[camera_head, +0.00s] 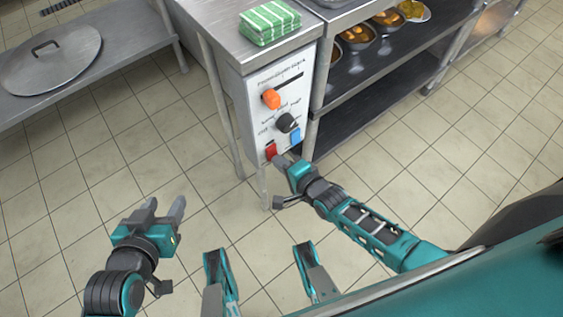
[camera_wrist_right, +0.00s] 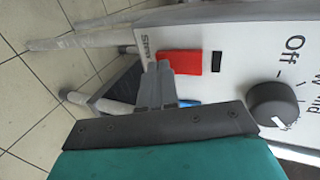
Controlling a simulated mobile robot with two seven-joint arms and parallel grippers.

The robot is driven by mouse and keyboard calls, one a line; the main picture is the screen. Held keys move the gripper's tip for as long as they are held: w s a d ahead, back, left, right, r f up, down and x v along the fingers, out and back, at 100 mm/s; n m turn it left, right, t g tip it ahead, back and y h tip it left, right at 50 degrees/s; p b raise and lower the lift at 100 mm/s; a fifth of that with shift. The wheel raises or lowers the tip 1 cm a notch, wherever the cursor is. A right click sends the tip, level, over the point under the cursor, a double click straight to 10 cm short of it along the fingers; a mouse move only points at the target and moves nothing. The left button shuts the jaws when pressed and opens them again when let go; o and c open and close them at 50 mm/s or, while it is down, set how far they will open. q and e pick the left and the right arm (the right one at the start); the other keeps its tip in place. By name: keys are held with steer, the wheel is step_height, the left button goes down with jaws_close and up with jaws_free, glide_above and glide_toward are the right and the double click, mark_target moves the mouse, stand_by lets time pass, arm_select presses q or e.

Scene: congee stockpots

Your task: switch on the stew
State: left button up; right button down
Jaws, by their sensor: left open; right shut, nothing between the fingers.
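A white control panel (camera_head: 262,125) on the front of a steel counter carries an orange knob (camera_head: 271,98), a black knob (camera_head: 287,122), a red switch (camera_head: 271,151) and a blue switch (camera_head: 295,136). My right gripper (camera_head: 281,160) is shut and empty, its tips at the red switch. In the right wrist view the red switch (camera_wrist_right: 182,62) shows just beyond the fingertips (camera_wrist_right: 163,68); I cannot tell whether they touch it. The black knob (camera_wrist_right: 273,104) is by the word "Off", and the blue switch (camera_wrist_right: 189,103) is mostly hidden. My left gripper (camera_head: 165,208) is open and empty above the floor.
A folded green striped cloth (camera_head: 269,21) lies on the counter top. Shelves to the right hold bowls of orange food (camera_head: 357,35). A round metal lid (camera_head: 50,58) lies on a low steel table (camera_head: 125,42) at left. The tiled floor between is clear.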

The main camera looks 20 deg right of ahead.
steer(key=shift+w, duration=0.2)
steer(key=shift+a+r+p, duration=0.1)
steer(key=shift+r+p, duration=0.7)
steer(key=shift+p, duration=0.05)
arm_select(q)
steer(key=shift+r, duration=0.8)
arm_select(e)
steer(key=shift+w, duration=0.1)
arm_select(q)
steer(key=shift+a, duration=0.1)
arm_select(e)
steer(key=shift+r, duration=0.1)
